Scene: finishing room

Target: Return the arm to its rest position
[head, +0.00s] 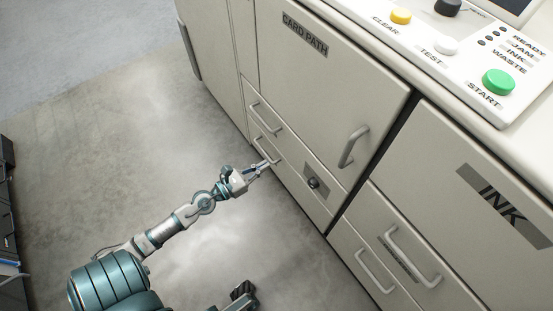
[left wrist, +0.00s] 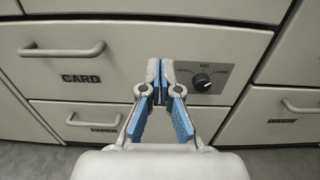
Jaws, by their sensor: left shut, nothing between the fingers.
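My left arm reaches from the lower left of the head view toward the front of a large off-white machine. My left gripper (head: 262,166) is at the machine's lower drawers. In the left wrist view the left gripper (left wrist: 160,90) has its blue-padded fingertips together, with nothing between them. The fingers point at the drawer front, between the CARD drawer handle (left wrist: 62,50) and a black selector knob (left wrist: 202,81). I cannot tell whether the fingertips touch the front. A dark part of my own body shows at the bottom of the head view. My right gripper is not clearly visible.
The CARD PATH door (head: 325,90) with its handle (head: 353,146) is closed. A control panel (head: 440,45) with coloured buttons is on top. Open grey floor (head: 120,130) lies left of the machine. Dark furniture (head: 10,230) stands at the left edge.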

